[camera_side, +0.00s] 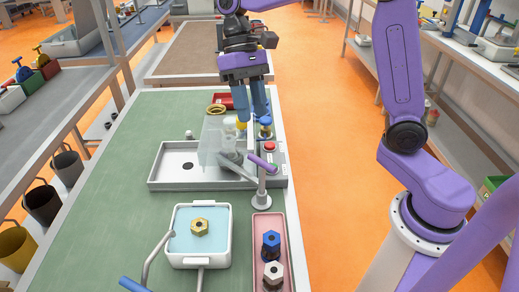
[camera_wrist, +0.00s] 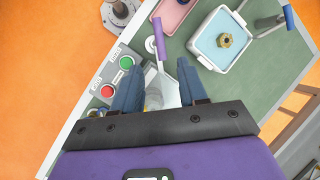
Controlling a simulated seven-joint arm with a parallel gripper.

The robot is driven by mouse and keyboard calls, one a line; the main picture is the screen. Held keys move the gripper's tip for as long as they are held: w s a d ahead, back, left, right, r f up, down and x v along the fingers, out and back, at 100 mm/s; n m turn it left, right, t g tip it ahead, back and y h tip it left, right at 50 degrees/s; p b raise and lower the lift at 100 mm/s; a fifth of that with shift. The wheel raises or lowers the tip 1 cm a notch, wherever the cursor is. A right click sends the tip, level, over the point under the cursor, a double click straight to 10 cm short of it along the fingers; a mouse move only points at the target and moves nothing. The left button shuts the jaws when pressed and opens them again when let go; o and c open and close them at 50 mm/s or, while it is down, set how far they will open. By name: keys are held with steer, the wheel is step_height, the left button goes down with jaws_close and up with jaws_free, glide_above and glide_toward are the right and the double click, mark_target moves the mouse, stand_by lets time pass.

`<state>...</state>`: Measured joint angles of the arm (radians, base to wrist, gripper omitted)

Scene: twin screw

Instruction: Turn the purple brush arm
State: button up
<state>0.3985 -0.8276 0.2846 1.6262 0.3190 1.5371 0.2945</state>
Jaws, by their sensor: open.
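The purple brush arm (camera_side: 262,162) is a short purple grip on a thin grey rod, standing on a round grey post beside the grey fixture. The grip also shows in the wrist view (camera_wrist: 159,39), beyond my fingertips, with the rod running back between them. My gripper (camera_side: 252,116) points down above the back of the fixture, behind the purple grip. It is open and empty, its two blue fingers apart in the wrist view (camera_wrist: 160,70), and does not touch the grip. The rod's far end is partly hidden by a clear cover (camera_side: 213,142).
A white tray (camera_side: 173,236) with light blue inside holds a brass nut (camera_side: 200,227). A second, blue-gripped arm (camera_side: 133,285) is beside it. A pink tray (camera_side: 261,222) holds blue and white nuts. Red (camera_wrist: 107,91) and green (camera_wrist: 126,62) buttons sit near my fingers. The left green tabletop is clear.

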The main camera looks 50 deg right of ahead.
steer(key=x, duration=0.9)
steer(key=shift+s+f, duration=0.15)
steer(key=shift+f, duration=0.2)
jaws_close()
